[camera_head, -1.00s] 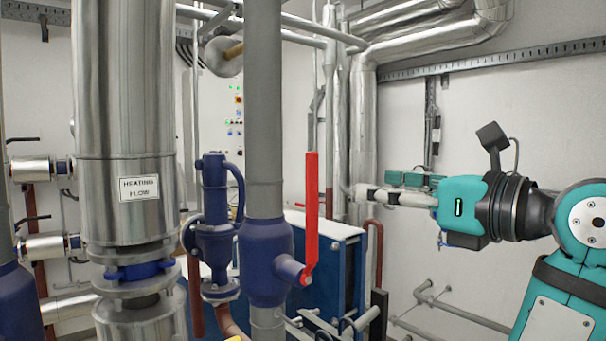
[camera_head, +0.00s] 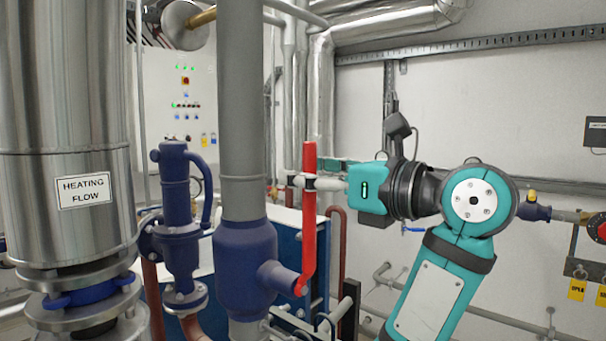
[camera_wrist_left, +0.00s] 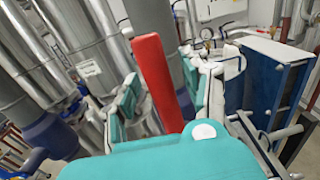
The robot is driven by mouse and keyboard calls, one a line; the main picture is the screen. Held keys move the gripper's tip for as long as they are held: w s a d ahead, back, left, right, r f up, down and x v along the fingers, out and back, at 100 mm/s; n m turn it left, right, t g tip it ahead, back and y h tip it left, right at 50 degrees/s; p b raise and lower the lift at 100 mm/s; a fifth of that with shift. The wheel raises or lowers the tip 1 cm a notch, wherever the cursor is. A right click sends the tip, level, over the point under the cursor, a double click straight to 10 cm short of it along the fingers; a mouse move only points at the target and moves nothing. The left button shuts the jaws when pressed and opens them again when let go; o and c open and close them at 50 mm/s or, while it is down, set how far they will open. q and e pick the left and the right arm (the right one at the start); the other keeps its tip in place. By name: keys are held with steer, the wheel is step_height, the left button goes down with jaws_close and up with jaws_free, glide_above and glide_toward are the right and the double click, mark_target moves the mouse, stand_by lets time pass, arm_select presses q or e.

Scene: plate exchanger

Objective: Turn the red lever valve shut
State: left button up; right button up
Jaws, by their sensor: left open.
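The red lever (camera_head: 309,215) stands upright on the blue valve body (camera_head: 243,262) of a grey vertical pipe, its lower end joined to the valve's side stub. My left gripper (camera_head: 309,182) reaches it from the right side of the head view. Its fingers are open at the lever's upper part. In the left wrist view, the lever (camera_wrist_left: 158,80) stands between the two spread fingers (camera_wrist_left: 165,98); I cannot tell whether either touches it. My right gripper is not in view.
A silver insulated pipe labelled HEATING FLOW (camera_head: 68,110) stands at left. A blue safety valve (camera_head: 178,225) stands between it and the grey pipe. The blue plate exchanger (camera_head: 287,250) is behind the lever. Wall pipes (camera_head: 400,285) run low behind my arm.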

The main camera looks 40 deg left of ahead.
arm_select(q)
steer(key=shift+d, duration=0.2)
steer(key=shift+c, duration=1.4)
steer(key=shift+a, duration=0.1)
jaws_close()
steer(key=shift+a, duration=0.1)
